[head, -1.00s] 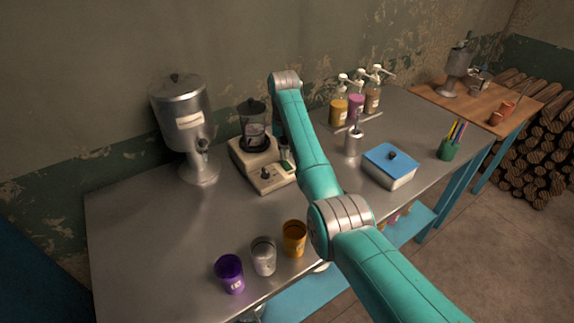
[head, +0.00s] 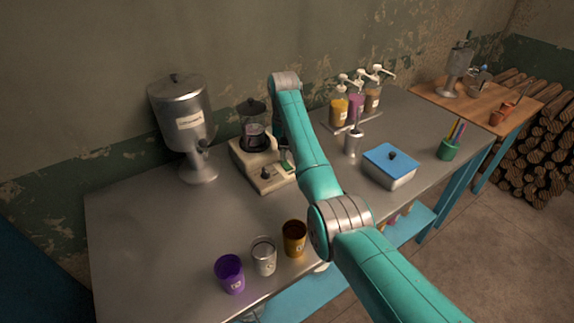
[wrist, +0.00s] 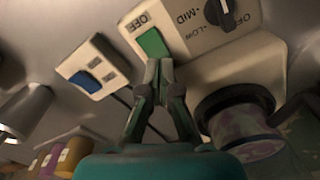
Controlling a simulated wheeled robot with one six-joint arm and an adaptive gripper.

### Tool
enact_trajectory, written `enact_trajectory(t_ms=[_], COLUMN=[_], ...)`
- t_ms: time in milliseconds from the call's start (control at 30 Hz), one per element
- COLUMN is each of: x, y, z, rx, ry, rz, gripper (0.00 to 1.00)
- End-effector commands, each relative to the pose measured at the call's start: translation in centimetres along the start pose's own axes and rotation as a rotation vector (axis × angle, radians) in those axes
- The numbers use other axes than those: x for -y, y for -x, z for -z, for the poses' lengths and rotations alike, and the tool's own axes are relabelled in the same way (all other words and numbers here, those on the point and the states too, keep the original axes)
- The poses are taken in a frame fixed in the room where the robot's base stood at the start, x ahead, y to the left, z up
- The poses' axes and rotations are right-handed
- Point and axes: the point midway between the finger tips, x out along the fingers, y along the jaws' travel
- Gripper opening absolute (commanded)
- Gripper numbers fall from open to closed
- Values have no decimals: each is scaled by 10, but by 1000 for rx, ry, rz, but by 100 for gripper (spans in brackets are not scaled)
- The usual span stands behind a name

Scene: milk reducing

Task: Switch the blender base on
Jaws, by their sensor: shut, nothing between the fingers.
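The cream blender base (head: 258,177) stands on the metal table with a dark jar (head: 253,130) on top. In the wrist view its front panel (wrist: 190,42) has a green rocker switch (wrist: 152,43) marked OFF at one end. Beside the switch is a black dial (wrist: 220,14) marked OFF, LOW and MID. My gripper (wrist: 160,68) is shut and empty, its fingertips at the near edge of the green switch. I cannot tell whether they touch it. In the head view my arm hides most of the gripper.
A pale box with a blue rocker (wrist: 90,76) is left of the panel in the wrist view. A steel dispenser (head: 186,120) stands left of the blender. Purple (head: 229,274), grey (head: 264,256) and orange (head: 294,238) cups line the front edge. Pump bottles (head: 356,105) stand behind right.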

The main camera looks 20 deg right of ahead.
Motion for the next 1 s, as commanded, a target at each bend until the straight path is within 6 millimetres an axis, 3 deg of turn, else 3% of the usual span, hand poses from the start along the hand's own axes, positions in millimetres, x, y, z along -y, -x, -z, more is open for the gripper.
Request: enact_trajectory(t_ms=[1000], x=[0], y=[-13], z=[0], rx=[0], ry=[0], rz=[0], gripper=[0])
